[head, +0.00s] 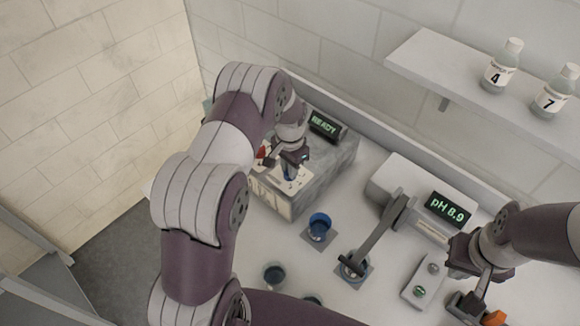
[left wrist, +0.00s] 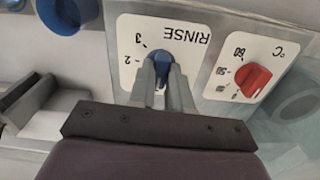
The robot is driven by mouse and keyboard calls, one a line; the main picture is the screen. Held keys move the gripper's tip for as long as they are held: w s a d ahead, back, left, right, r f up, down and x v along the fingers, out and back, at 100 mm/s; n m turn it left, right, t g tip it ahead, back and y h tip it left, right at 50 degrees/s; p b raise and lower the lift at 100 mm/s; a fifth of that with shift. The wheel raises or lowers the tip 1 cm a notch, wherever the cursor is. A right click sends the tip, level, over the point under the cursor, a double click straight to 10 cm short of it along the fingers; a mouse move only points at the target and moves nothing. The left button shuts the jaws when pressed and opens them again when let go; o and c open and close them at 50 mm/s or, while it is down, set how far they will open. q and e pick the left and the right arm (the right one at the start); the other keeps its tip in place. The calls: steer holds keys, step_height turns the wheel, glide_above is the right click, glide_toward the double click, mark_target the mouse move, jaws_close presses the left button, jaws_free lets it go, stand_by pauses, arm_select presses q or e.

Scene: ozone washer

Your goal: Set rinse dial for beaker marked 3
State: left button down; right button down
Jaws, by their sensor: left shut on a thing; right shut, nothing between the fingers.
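The washer (head: 325,172) is a grey box at the back with a lit "READY" display (head: 324,125). Its blue rinse dial (left wrist: 157,60) sits on a white plate marked "RINSE" in the left wrist view, where lettering appears upside down. The marks "2" and "3" show left of the dial; other marks and its exact pointing are hidden by the fingers. My left gripper (left wrist: 161,84) is shut on this dial; it also shows in the head view (head: 289,168). Several beakers stand in front, including a blue one (head: 319,225); I cannot read their markings. My right gripper (head: 480,292) is shut and empty at the right.
A red °C dial (left wrist: 251,79) is beside the rinse dial. A pH meter (head: 447,207) reading 8.9 stands right, its arm reaching over a beaker (head: 352,268). A small grey device (head: 423,283) and an orange object (head: 494,317) lie near my right gripper. Bottles (head: 502,65) stand on a shelf.

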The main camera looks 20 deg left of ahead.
arm_select(q)
steer(key=m+b, duration=0.1)
steer(key=m, duration=0.2)
steer(key=shift+w+m+b, duration=0.15)
steer(key=shift+m+b, duration=0.2)
steer(key=shift+m, duration=0.05)
steer(key=m+b, duration=0.1)
steer(key=m, duration=0.3)
steer(key=shift+r+m, duration=0.15)
steer(key=shift+m, duration=0.15)
steer(key=m+b, duration=0.1)
steer(key=m, duration=0.3)
steer(key=shift+r+m+b, duration=0.15)
steer(key=shift+m+b, duration=0.3)
steer(key=shift+m, duration=1.85)
steer(key=c, duration=1.1)
jaws_free()
steer(key=shift+o, duration=0.2)
